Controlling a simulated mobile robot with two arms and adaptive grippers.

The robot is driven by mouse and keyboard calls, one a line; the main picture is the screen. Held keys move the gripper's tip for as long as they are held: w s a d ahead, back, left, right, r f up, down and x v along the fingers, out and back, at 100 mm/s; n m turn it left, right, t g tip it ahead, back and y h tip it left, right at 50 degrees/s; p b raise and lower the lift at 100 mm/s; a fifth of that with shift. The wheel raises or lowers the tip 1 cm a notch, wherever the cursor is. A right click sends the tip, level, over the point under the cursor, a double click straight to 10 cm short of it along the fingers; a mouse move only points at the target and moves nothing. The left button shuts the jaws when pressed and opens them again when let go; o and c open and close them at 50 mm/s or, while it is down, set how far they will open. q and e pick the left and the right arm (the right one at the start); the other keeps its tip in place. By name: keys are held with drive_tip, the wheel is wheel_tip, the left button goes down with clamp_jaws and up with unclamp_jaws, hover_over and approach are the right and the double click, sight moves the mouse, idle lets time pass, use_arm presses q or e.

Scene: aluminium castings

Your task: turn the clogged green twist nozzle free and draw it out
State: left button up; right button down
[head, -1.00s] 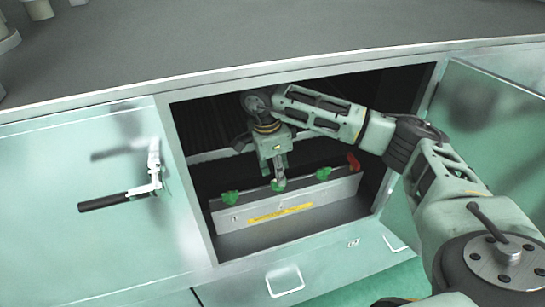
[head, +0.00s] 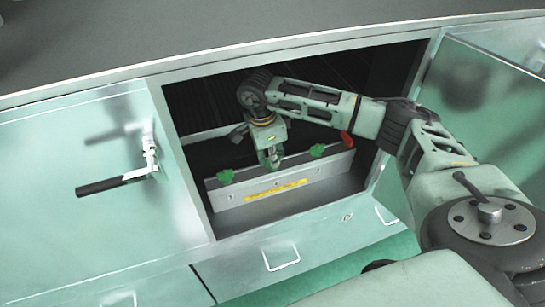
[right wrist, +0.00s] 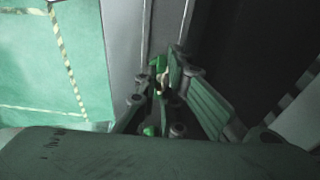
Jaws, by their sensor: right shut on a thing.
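Three green twist nozzles sit in a row on the metal bar (head: 230,196) inside the open compartment. The left nozzle (head: 225,177) and right nozzle (head: 317,151) stand clear. My right gripper (head: 273,163) points down at the bar and is shut on the middle green nozzle, which its fingers mostly hide. In the right wrist view, the fingers of my right gripper (right wrist: 160,92) close together over the bar. Green parts (right wrist: 158,62) show above and below them there; I cannot tell how far the held nozzle is turned. My left gripper is not in view.
A red part (head: 347,140) is at the bar's right end, and a yellow label (head: 275,190) is on its front. The compartment's frame closes in around my right arm. An open door (head: 490,90) stands at right, a black-handled lever (head: 118,183) at left.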

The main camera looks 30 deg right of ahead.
drive_tip(key=shift+f+n+b, duration=0.1)
drive_tip(key=shift+n+b, duration=0.25)
drive_tip(key=shift+n, duration=0.15)
drive_tip(key=shift+n+t+b, duration=0.3)
drive_tip(key=shift+n+b, duration=0.4)
drive_tip(key=shift+n, duration=0.5)
drive_tip(key=shift+n+b, duration=0.55)
drive_tip(key=shift+n, duration=1.05)
